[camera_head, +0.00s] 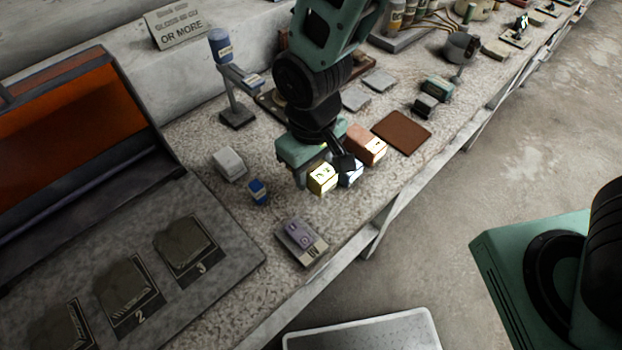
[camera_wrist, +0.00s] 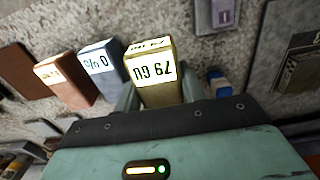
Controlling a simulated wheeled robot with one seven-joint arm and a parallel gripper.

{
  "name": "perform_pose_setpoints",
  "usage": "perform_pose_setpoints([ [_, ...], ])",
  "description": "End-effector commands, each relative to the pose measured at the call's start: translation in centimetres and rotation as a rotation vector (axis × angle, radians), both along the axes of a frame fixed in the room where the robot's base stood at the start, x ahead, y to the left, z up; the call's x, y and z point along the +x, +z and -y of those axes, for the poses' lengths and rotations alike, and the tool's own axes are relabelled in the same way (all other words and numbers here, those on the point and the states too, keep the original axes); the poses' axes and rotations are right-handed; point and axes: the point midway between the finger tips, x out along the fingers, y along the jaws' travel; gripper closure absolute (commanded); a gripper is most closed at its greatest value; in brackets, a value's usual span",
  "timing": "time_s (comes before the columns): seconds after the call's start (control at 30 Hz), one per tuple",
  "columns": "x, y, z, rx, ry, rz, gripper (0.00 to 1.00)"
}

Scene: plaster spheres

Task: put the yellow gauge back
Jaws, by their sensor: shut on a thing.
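The yellow gauge (camera_head: 322,178) is a small block with a bright white label on top. In the wrist view the yellow gauge (camera_wrist: 155,80) stands between the fingers of my gripper (camera_wrist: 158,98), which is shut on it. In the head view my gripper (camera_head: 322,174) is low over the bench, its fingers partly hidden by the wrist. Whether the block touches the bench is hard to tell. A pale blue block (camera_head: 349,175) is close beside it, and an orange-brown block (camera_head: 365,145) lies just beyond; both also show in the wrist view, left of the yellow gauge.
A small blue item (camera_head: 257,192), a white block (camera_head: 228,163) and a purple-grey device (camera_head: 301,241) are nearby on the bench. A brown mat (camera_head: 402,132) lies to the right. Numbered pads (camera_head: 187,250) are at the lower left. The bench's front edge is close.

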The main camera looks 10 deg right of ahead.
Motion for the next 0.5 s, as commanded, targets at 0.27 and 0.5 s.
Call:
perform_pose_setpoints([
  [0.27,0.0,-3.5,0.0,-0.002,0.000,-0.002,0.78],
  [0.5,0.0,-4.5,0.0,0.001,0.000,0.002,0.78],
])
